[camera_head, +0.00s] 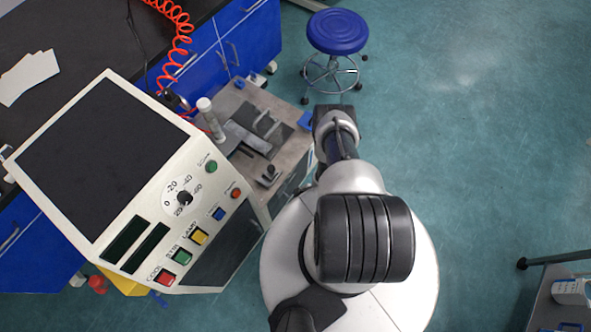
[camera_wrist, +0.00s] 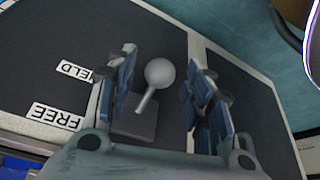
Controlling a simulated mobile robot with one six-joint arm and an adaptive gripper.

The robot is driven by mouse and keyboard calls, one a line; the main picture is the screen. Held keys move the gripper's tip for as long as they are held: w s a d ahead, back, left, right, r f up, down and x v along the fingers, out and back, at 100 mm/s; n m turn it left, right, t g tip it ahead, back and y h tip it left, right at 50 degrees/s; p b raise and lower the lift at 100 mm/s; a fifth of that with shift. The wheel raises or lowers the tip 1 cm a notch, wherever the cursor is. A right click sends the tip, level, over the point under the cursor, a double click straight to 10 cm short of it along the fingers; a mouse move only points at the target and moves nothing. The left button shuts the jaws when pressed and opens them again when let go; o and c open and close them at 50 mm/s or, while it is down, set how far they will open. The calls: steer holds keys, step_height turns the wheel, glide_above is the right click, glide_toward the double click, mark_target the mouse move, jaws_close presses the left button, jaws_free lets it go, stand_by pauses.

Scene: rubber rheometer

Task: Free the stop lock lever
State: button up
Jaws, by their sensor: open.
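The stop lock lever (camera_wrist: 160,73), a grey stem with a round ball knob, shows in the wrist view. It rises from a dark square base (camera_wrist: 133,122) and leans toward the upper right of the picture. A white FREE label (camera_wrist: 55,117) and a partly covered label, apparently HELD (camera_wrist: 75,70), are to its left on a dark panel. My gripper (camera_wrist: 161,86) is open, with its blue-padded fingers on either side of the lever. A gap shows between knob and each finger. I cannot pick out the lever in the head view.
In the head view, the rheometer's white console (camera_head: 110,170) with screen, dial and coloured buttons stands left of my arm. A bench with metal fixtures (camera_head: 250,135) is behind it. A blue stool (camera_head: 337,32) stands at the top. Open floor (camera_head: 480,130) lies to the right.

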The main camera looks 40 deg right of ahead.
steer(key=shift+w+f, duration=0.1)
steer(key=shift+f, duration=0.1)
steer(key=shift+c, duration=0.4)
jaws_close()
stand_by(0.3)
